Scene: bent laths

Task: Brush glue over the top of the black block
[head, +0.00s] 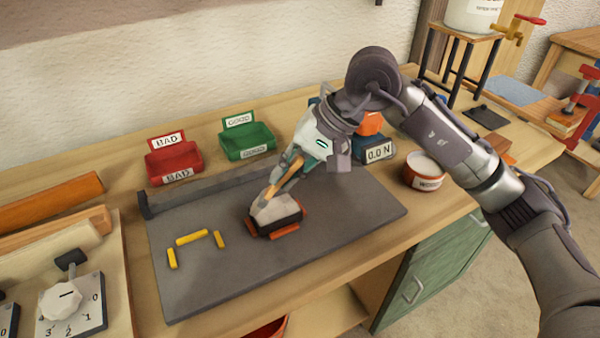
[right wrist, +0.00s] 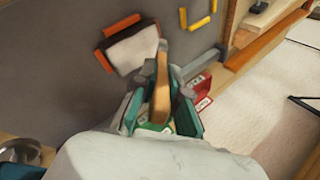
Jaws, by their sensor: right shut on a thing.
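The black block (head: 277,222) sits on the grey mat (head: 340,215), with orange-red pieces against its sides. Its top looks whitish and shows pale in the right wrist view (right wrist: 132,50) too. My right gripper (head: 284,176) is shut on a brush with a wooden handle (head: 271,190), held tilted, its lower end at the block's top. The handle also shows between the fingers in the right wrist view (right wrist: 161,92). The bristles cannot be told apart from the pale top. A red pot (head: 424,178) with a white top stands right of the mat. My left gripper is out of view.
Yellow pieces (head: 192,238) lie on the mat left of the block. A red BAD bin (head: 174,162) and a green GOOD bin (head: 247,141) stand behind it. A 0.0 N display (head: 378,153) stands behind my right arm. The mat's front right is clear.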

